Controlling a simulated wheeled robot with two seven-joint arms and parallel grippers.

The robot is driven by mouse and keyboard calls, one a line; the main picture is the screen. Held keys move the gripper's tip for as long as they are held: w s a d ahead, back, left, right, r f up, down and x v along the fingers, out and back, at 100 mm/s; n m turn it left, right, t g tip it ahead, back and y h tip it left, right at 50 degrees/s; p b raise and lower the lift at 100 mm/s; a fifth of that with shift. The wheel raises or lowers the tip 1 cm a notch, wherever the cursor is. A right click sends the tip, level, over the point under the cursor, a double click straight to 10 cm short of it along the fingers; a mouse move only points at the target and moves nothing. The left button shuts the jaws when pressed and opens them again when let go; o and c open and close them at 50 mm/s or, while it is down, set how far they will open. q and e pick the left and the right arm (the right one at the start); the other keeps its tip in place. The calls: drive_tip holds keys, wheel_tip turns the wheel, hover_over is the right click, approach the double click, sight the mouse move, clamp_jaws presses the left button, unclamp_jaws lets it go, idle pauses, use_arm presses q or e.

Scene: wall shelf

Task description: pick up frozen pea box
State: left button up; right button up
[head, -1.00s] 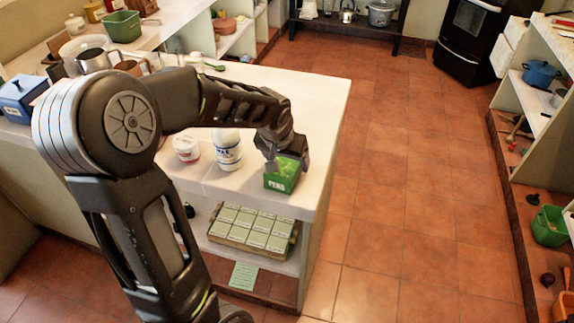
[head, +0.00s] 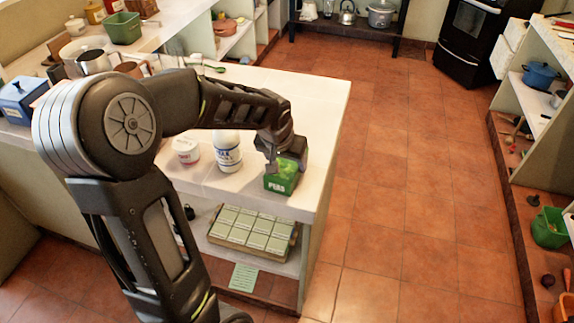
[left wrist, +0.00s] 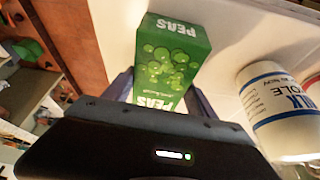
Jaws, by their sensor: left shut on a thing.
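The green frozen pea box (head: 281,181) is at the front right corner of the white counter in the head view. My left gripper (head: 286,162) reaches down over it and is shut on it, with fingers on both sides. In the left wrist view the pea box (left wrist: 170,58) sits between my fingers, its "PEAS" lettering and pea picture in sight. Whether its base touches the counter is hard to tell. My right gripper is not in view.
A white milk bottle (head: 228,152) and a small white tub (head: 186,150) stand left of the box on the counter (head: 318,110). A tray of green boxes (head: 252,229) is on the shelf below. Open tiled floor (head: 420,190) lies to the right.

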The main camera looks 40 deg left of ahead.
sight(287, 161)
use_arm(q)
drive_tip(key=shift+r, duration=0.1)
wheel_tip(287, 161, up, 10)
drive_tip(key=shift+f+b, duration=0.1)
drive_tip(key=shift+b, duration=0.4)
idle(0.4)
